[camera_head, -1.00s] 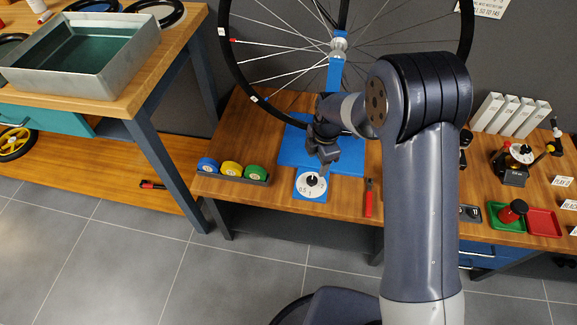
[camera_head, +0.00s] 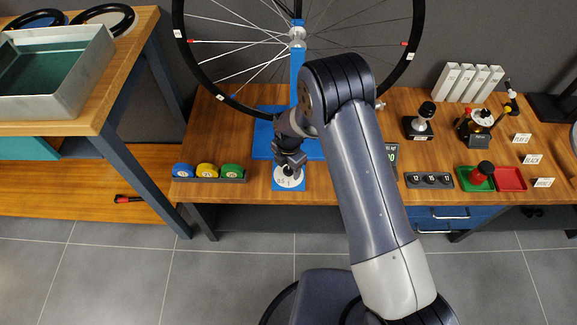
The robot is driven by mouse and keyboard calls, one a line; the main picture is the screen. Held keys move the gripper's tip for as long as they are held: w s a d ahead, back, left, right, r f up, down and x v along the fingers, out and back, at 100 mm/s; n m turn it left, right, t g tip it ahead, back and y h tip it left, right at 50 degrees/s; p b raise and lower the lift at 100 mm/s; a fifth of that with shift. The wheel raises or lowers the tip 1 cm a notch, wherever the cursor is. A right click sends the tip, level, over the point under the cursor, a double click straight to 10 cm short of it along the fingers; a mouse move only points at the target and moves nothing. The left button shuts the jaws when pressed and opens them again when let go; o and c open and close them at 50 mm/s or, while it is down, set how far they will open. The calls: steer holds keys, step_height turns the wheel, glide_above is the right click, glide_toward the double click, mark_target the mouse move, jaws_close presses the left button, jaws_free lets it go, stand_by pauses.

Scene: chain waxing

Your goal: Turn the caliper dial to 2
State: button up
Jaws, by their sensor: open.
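The caliper dial (camera_head: 286,182) is a white round face with a dark knob in its middle, on a small blue plate at the front edge of the bench. The marks "0.5" and "1" show on its lower part; the rest is hidden under my gripper. My gripper (camera_head: 290,166) is dark and points down, right over the dial's knob. Its fingers are small and partly merged with the knob, and I cannot tell whether they touch it. The jaws are open. The bicycle wheel (camera_head: 183,62) stands behind on a blue stand (camera_head: 297,75).
A rack with blue, yellow and green rolls (camera_head: 207,171) stands left of the dial. To the right are a dark block with knobs (camera_head: 428,180), a green tray (camera_head: 463,181) and a red tray (camera_head: 511,179). A metal basin (camera_head: 75,100) is on the left table.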

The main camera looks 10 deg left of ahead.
steer(key=shift+f, duration=0.1)
steer(key=shift+c, duration=0.4)
steer(key=c, duration=0.9)
steer(key=shift+b, duration=0.3)
steer(key=m+b, duration=0.2)
steer(key=m, duration=0.1)
steer(key=shift+f, duration=0.15)
steer(key=m+b, duration=0.3)
steer(key=m, duration=0.2)
steer(key=shift+m, duration=0.3)
steer(key=m+b, duration=0.2)
steer(key=m, duration=0.2)
steer(key=shift+m+b, duration=0.5)
steer(key=shift+m, duration=2)
